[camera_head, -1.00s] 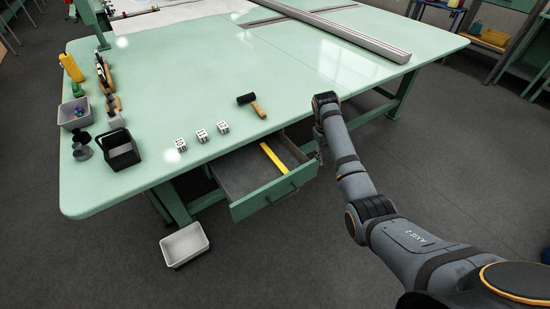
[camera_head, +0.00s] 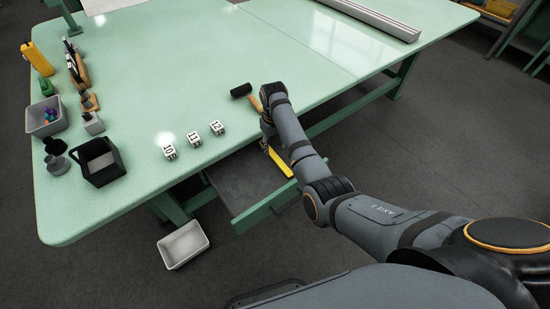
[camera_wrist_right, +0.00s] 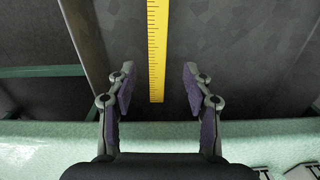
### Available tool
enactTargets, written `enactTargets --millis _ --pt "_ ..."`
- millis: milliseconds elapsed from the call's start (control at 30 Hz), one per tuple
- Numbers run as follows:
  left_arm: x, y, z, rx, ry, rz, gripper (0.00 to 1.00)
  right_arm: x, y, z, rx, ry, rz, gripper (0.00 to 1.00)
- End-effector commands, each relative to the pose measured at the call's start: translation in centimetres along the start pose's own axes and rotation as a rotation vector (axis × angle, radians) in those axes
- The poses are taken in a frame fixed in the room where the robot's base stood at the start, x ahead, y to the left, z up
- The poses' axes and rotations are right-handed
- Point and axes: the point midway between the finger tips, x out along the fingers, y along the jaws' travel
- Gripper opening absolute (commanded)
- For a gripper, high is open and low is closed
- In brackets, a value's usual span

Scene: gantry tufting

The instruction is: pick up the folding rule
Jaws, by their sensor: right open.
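The folding rule (camera_head: 281,162) is a straight yellow strip lying in the open drawer under the green table. In the right wrist view the rule (camera_wrist_right: 156,40) runs down from the top edge, and its near end lies in line with the gap between my fingers. My right gripper (camera_wrist_right: 159,72) is open and empty, one finger on each side of the rule, seemingly above it. In the head view my right gripper (camera_head: 266,138) is over the drawer, partly hidden by its own arm. My left gripper is not in view.
The drawer (camera_head: 262,207) has green walls and a grey floor. On the tabletop are a black-headed hammer (camera_head: 241,90), numbered cubes (camera_head: 193,138) and a black bin (camera_head: 97,161). A white tray (camera_head: 183,245) stands on the floor. The tabletop's middle is clear.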

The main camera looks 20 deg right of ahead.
Motion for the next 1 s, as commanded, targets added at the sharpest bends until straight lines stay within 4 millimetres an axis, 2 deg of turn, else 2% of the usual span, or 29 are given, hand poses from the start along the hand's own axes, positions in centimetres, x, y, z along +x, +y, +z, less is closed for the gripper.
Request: enactTargets --millis 67,200,300,500,767,1000 --pt "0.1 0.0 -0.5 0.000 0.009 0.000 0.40 0.6 0.0 0.0 0.000 0.001 0.000 0.51" --pt "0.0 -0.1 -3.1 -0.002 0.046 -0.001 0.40 0.9 0.1 0.1 0.001 0.000 0.000 0.51" --pt "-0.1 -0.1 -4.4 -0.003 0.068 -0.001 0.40 2.4 0.2 0.3 0.001 -0.003 0.000 0.51" --pt "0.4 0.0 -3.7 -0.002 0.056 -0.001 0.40 5.5 0.3 0.5 0.001 0.000 0.000 0.51" --pt "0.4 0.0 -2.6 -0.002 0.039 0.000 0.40 5.9 0.3 0.5 0.001 0.002 0.001 0.51" --pt "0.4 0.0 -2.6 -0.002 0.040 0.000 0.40 5.8 0.3 0.5 0.001 0.002 0.001 0.21"
